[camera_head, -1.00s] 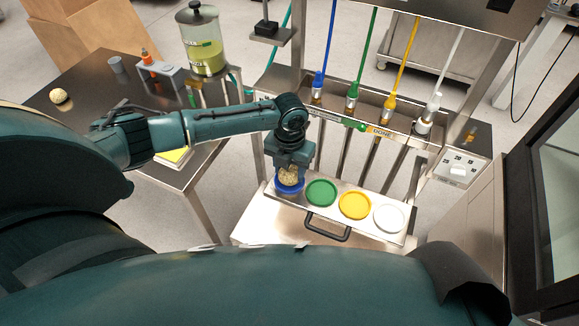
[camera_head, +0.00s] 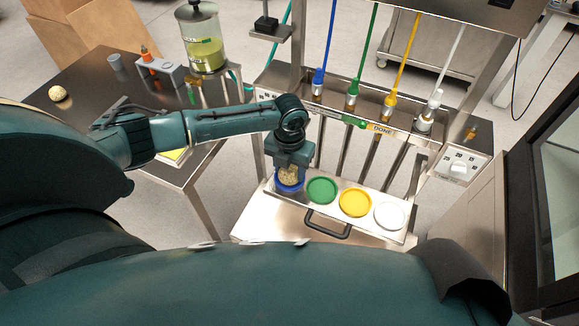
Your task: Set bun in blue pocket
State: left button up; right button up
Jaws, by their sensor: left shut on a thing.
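A pale, speckled bun (camera_head: 289,175) is held by my left gripper (camera_head: 290,168), which points down over the metal tray (camera_head: 405,239). The gripper is shut on the bun. The bun is at the blue pocket (camera_head: 288,187), the leftmost of the round pockets, and covers much of it. Only part of the blue rim shows below the bun. I cannot tell whether the bun touches the pocket's bottom. My right gripper is not in view.
Green (camera_head: 322,190), yellow (camera_head: 355,202) and white (camera_head: 389,216) pockets lie empty to the right. A black handle (camera_head: 328,228) is on the tray's front. Coloured nozzles hang behind. Another bun (camera_head: 57,93) lies on the dark table (camera_head: 90,75) at left.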

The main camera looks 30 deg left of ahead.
pick_arm(q)
jog(key=o, duration=1.1)
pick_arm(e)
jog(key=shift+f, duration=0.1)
pick_arm(q)
jog(key=shift+r, duration=0.1)
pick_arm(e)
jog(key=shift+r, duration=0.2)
pick_arm(q)
jog(key=shift+r+p, duration=2.9)
jog(key=shift+r, duration=0.1)
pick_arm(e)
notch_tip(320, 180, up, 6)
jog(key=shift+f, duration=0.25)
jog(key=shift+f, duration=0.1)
pick_arm(q)
notch_tip(320, 180, up, 13)
jog(key=shift+r+b, duration=0.1)
jog(key=shift+b, duration=0.2)
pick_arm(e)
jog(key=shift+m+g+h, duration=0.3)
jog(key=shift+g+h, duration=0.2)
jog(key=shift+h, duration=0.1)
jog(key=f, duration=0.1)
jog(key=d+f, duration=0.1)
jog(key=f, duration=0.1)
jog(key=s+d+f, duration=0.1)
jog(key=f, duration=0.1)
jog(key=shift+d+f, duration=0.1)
